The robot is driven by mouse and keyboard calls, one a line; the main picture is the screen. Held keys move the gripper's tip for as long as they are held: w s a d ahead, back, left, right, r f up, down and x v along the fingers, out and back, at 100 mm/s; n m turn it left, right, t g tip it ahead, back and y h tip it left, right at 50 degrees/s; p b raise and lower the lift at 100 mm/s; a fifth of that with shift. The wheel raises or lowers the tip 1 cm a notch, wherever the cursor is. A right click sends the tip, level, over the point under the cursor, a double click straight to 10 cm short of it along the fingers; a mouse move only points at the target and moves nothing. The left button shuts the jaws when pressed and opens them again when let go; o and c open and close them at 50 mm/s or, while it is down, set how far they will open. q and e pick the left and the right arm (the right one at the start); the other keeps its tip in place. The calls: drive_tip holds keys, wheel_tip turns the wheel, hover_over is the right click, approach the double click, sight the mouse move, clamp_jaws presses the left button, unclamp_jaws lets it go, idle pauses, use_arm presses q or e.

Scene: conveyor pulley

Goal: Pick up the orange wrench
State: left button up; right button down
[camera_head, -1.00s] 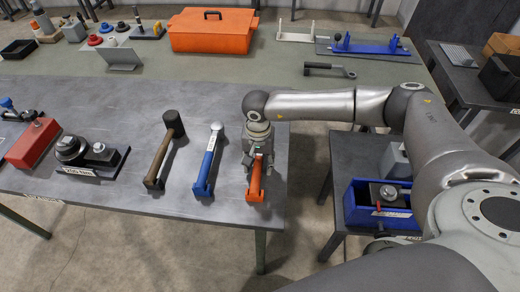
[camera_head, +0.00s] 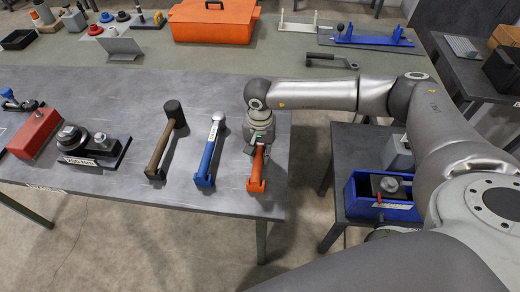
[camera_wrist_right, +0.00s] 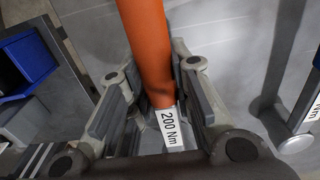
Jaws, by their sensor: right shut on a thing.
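The orange wrench (camera_head: 257,172) is at the right end of the dark table, with its orange handle pointing toward the table's front edge. My right gripper (camera_head: 258,150) is over it and shut on it. In the right wrist view the orange handle (camera_wrist_right: 148,50) lies between the two fingers of the right gripper (camera_wrist_right: 150,95), with a white "200 Nm" label near the palm. The wrench's far end is hidden by the gripper. I cannot tell whether the wrench is clear of the table. My left gripper is not in view.
A blue wrench (camera_head: 210,150) and a brown-handled mallet (camera_head: 165,140) lie to the left on the table (camera_head: 110,95). A blue bin (camera_head: 375,200) stands on a lower table at right. An orange toolbox (camera_head: 212,24) is at the back.

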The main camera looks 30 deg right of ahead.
drive_tip(key=shift+w+r, duration=0.1)
drive_tip(key=shift+r, duration=0.4)
drive_tip(key=s+r+b, duration=0.1)
drive_tip(key=r, duration=0.1)
drive_tip(key=s+a+r, duration=0.1)
drive_tip(key=r, duration=0.1)
drive_tip(key=s+a+r+b, duration=0.1)
drive_tip(key=r, duration=0.1)
drive_tip(key=shift+s+r+b, duration=0.25)
drive_tip(key=shift+s+b, duration=0.1)
drive_tip(key=shift+s, duration=0.05)
drive_tip(key=s+a+r+b, duration=0.3)
drive_tip(key=s+a+r, duration=0.1)
drive_tip(key=s, duration=0.5)
drive_tip(key=shift+r, duration=0.65)
drive_tip(key=shift+s, duration=0.1)
